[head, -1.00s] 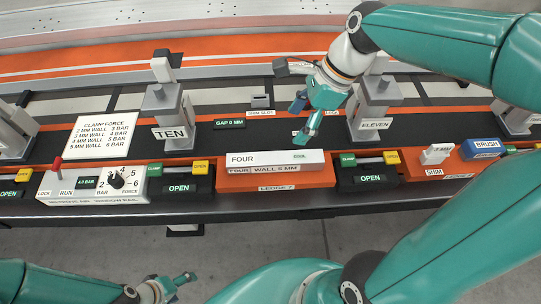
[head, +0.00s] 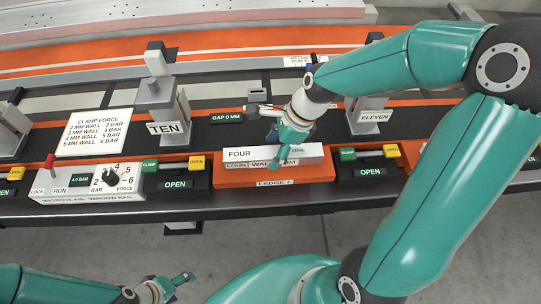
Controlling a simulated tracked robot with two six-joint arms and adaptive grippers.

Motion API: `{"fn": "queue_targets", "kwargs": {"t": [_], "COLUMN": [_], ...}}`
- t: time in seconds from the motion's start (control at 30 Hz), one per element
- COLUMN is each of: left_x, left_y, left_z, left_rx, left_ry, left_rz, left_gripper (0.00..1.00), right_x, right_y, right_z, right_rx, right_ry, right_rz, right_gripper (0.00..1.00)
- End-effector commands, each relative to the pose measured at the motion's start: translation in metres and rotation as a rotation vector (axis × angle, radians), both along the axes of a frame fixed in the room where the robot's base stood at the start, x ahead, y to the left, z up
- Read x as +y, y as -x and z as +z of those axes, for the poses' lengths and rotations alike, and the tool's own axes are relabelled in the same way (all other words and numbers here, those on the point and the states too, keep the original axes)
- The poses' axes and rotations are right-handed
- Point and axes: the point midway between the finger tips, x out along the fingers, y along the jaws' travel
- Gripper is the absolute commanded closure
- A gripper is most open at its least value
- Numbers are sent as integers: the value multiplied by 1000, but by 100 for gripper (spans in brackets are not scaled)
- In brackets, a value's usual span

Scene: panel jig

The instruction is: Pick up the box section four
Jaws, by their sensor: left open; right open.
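The box section four (head: 236,155) is a long white bar marked FOUR, lying on the orange ledge 2 (head: 235,182). My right gripper (head: 283,150) is open, pointing down over the right half of the bar. One teal finger comes down across the bar's front, covering part of its wall label; the other finger is toward the back edge. I cannot tell whether either finger touches the bar. My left gripper (head: 180,282) is open and empty at the bottom left, in front of the rail and well away from the bar.
Dark clamps marked OPEN stand left (head: 176,181) and right (head: 368,170) of the ledge. A white control box (head: 80,190) with dial and red lever is further left. Posts TEN (head: 165,105) and ELEVEN (head: 372,115) rise behind. My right arm hides the far right.

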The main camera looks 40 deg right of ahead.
Motion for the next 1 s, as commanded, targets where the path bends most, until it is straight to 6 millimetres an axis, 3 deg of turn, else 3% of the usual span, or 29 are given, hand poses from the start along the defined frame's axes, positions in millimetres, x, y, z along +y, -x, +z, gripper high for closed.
{"fn": "queue_targets", "kwargs": {"t": [0.1,0.33,0.77,1.0], "left_x": [0,0,0,0], "left_y": [0,0,0,0], "left_z": [-1,-1,-1,-1], "left_rx": [0,0,0,0], "left_ry": [0,0,0,0], "left_rz": [0,0,0,0], "left_gripper": [28,28,28,28], "right_x": [3,3,3,3], "right_y": [-1,-2,-2,-2], "right_z": [-9,-9,-9,-8], "right_rx": [1,-1,-2,-3], "right_ry": [0,0,1,1], "right_rz": [0,0,-1,0], "right_gripper": [29,29,100,100]}}
